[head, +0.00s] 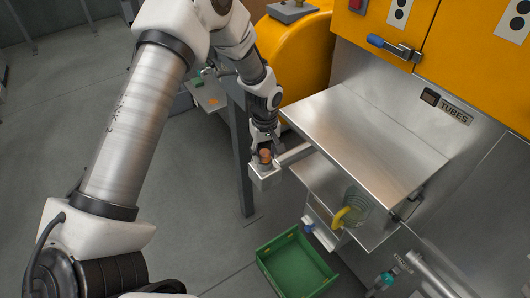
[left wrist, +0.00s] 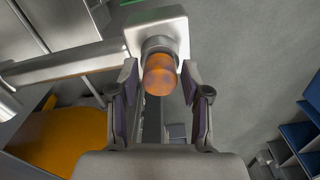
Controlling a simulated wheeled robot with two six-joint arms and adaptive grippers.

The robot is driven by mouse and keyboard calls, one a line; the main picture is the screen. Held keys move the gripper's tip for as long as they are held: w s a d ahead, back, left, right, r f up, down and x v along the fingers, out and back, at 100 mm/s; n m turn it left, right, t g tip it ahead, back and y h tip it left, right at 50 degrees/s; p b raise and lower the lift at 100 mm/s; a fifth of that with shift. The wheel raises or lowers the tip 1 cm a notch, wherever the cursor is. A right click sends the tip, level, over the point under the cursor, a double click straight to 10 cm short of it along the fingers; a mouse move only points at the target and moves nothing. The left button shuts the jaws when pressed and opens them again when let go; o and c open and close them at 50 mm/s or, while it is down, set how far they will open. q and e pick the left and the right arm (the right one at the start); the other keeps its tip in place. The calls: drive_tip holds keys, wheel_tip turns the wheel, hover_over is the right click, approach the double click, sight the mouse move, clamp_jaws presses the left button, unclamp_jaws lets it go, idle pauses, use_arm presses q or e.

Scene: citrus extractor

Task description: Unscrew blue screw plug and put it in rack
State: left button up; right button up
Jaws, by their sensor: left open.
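My left gripper (head: 264,140) is open at an orange-brown plug (head: 265,156) on a square metal block (head: 266,178) at the end of a horizontal pipe. In the left wrist view the orange plug (left wrist: 160,75) lies between the two spread fingers, with a gap on each side. A small blue part (head: 308,228), possibly the blue screw plug, shows low down on a pale block, below and right of the gripper and well apart from it. A small grey shelf (head: 212,96) with green and orange bits, possibly the rack, stands behind the arm. My right gripper is not in view.
A steel hood (head: 370,140) is right of the gripper, with a clear jug with a yellow handle (head: 345,215) beneath it. A green crate (head: 297,265) sits on the floor. A grey post (head: 240,150) stands close left. Blue bins (left wrist: 300,135) show at right in the left wrist view.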

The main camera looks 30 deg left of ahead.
use_arm(q)
drive_tip(key=c, duration=0.6)
drive_tip(key=n, duration=0.6)
drive_tip(key=shift+n, duration=0.3)
drive_tip(key=n, duration=0.5)
drive_tip(key=shift+n, duration=0.3)
drive_tip(key=o, duration=0.6)
